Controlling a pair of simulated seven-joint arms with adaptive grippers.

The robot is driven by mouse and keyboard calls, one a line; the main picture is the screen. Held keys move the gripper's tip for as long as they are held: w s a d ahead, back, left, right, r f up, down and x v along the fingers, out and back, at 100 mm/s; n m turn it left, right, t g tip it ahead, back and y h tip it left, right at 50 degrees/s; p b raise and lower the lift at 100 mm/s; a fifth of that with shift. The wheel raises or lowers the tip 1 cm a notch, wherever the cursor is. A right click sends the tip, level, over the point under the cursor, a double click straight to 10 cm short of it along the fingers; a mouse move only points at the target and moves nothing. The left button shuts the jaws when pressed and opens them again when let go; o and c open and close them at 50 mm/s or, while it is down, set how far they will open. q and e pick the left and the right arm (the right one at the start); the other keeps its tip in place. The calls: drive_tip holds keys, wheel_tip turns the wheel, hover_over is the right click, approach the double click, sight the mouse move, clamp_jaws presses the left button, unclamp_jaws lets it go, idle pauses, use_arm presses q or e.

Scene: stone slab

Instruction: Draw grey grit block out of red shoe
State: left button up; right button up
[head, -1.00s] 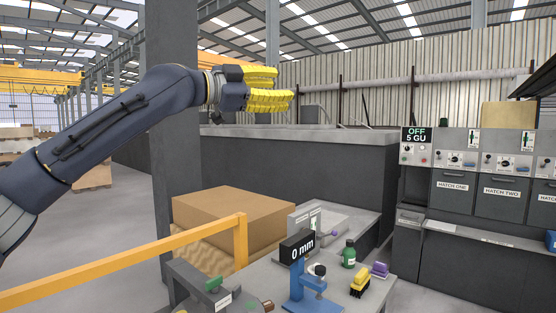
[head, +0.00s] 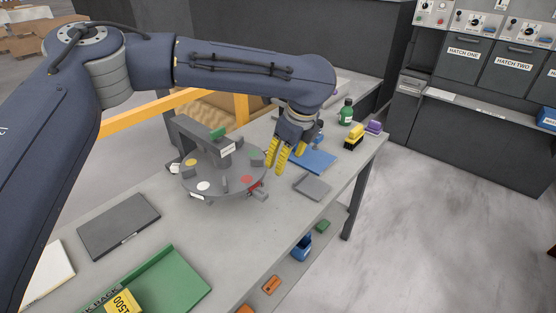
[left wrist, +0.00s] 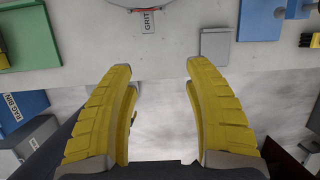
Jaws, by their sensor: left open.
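A grey round turntable (head: 225,178) with coloured spots stands on the bench. A small red part (head: 256,189), which looks like the red shoe, sits at its near right rim; I cannot make out a grey block in it. My left gripper (head: 284,160) is open and empty, pointing down just right of the turntable. In the left wrist view its yellow fingers (left wrist: 160,70) are wide apart with nothing between them. A GRIT label (left wrist: 148,20) lies ahead, beside a rim with a thin red edge at the top. My right gripper is not in view.
A grey plate (head: 312,187) and a blue stand (head: 313,160) lie right of the gripper. A green bottle (head: 346,113) and yellow and purple blocks are further back. A dark slab (head: 118,225) and green tray (head: 165,290) are at front left. The bench edge runs close by.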

use_arm(q)
drive_tip(key=a+f+y, duration=0.1)
drive_tip(key=a, duration=0.1)
approach(263, 193)
drive_tip(key=shift+m, duration=0.3)
drive_tip(key=x, duration=1)
drive_tip(key=shift+f, duration=0.1)
drive_tip(key=shift+c, duration=0.4)
clamp_jaws()
